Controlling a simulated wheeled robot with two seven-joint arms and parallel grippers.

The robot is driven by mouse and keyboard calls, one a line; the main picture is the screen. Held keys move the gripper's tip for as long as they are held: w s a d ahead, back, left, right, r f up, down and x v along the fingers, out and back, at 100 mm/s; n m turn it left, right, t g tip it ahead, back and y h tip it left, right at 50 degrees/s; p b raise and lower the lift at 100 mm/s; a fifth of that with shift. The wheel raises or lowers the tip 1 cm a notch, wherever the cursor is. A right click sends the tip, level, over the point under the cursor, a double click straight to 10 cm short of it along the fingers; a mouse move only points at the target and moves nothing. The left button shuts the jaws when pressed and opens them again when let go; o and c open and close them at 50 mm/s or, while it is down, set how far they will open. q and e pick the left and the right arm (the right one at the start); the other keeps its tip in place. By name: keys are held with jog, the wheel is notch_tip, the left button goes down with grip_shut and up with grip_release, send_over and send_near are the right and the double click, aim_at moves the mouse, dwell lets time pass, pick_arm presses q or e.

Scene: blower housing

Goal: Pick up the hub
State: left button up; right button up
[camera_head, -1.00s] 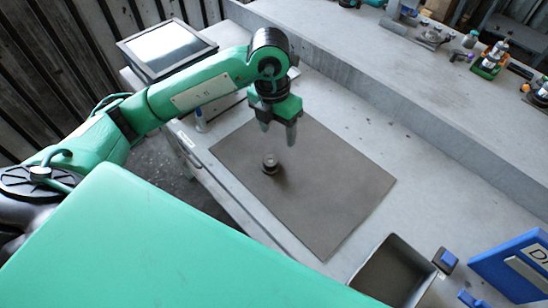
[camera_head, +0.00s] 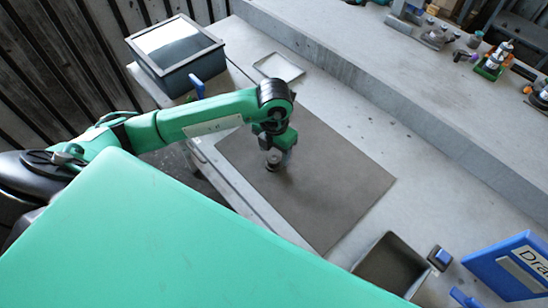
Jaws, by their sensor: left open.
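The hub (camera_head: 272,165) is a small dark round part on the brown mat (camera_head: 335,180), near the mat's left part. My left gripper (camera_head: 276,161) is low over the mat, right at the hub, with its fingers pointing down. The jaws are open, and the fingers and arm partly cover the hub. I cannot tell whether the fingers touch it. My right gripper is not in view.
A grey bin (camera_head: 178,75) stands at the upper left, with a shallow white tray (camera_head: 279,67) beside it. A small open container (camera_head: 390,268) and a blue labelled sign (camera_head: 505,268) are at the lower right. Several tools line the back ledge.

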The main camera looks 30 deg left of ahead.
aim_at(274, 157)
pick_arm(q)
jog(key=shift+f, duration=1.4)
jog(key=c, duration=0.9)
jog(key=shift+c, duration=1.2)
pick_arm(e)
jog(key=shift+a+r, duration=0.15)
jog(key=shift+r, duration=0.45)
pick_arm(q)
jog(key=shift+r, duration=0.1)
